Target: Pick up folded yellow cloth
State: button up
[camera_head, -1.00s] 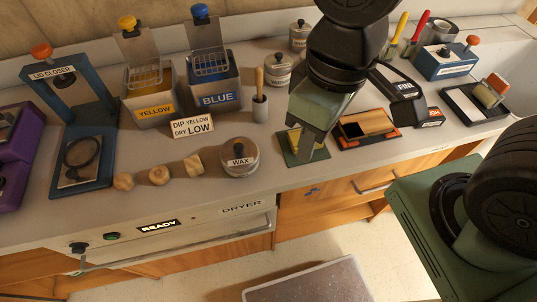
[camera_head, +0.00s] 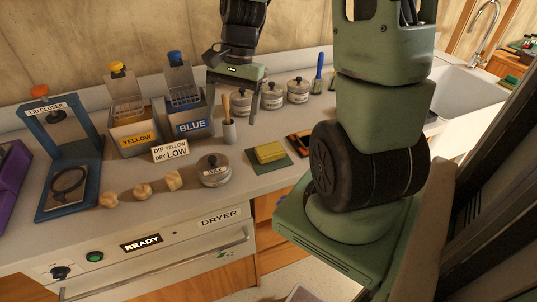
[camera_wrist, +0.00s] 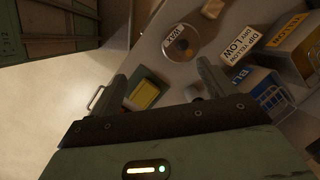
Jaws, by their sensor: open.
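The folded yellow cloth (camera_head: 269,152) lies on a dark green mat (camera_head: 283,163) on the counter, to the right of the wax tin (camera_head: 213,170). My gripper (camera_head: 226,102) is raised over the back of the counter, behind and to the left of the cloth and well apart from it. In the wrist view the cloth (camera_wrist: 145,95) and its mat (camera_wrist: 137,77) show between the two spread fingers of my gripper (camera_wrist: 160,80), some way beyond them. The gripper is open and empty.
The blue (camera_head: 187,113) and yellow (camera_head: 133,128) dip tanks stand at the back left. A cup with a wooden-handled tool (camera_head: 229,132) and lidded tins (camera_head: 272,97) stand near my gripper. My arm hides the right part of the counter.

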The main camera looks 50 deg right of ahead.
jog(key=s+d+f+m+t, duration=0.1)
jog(key=s+d+m, duration=0.1)
jog(key=d+m, duration=0.5)
jog(key=m+t, duration=0.1)
jog(key=m, duration=0.3)
send_near(270, 149)
jog(key=f, duration=0.2)
jog(key=w+a+f, duration=0.1)
jog(key=shift+a+y, duration=0.1)
jog(key=shift+y, duration=0.3)
jog(key=shift+d+p+x, duration=0.15)
jog(key=shift+p+x, duration=0.15)
jog(key=shift+x, duration=1)
jog(key=shift+d+p+x, duration=0.15)
jog(key=shift+p+x, duration=0.1)
jog(key=shift+x, duration=1.05)
jog(key=shift+s+f, duration=0.15)
jog(key=shift+s, duration=0.05)
jog(key=c, duration=1.1)
jog(key=shift+c, duration=0.2)
notch_tip(270, 149, up, 10)
jog(key=shift+b, duration=0.35)
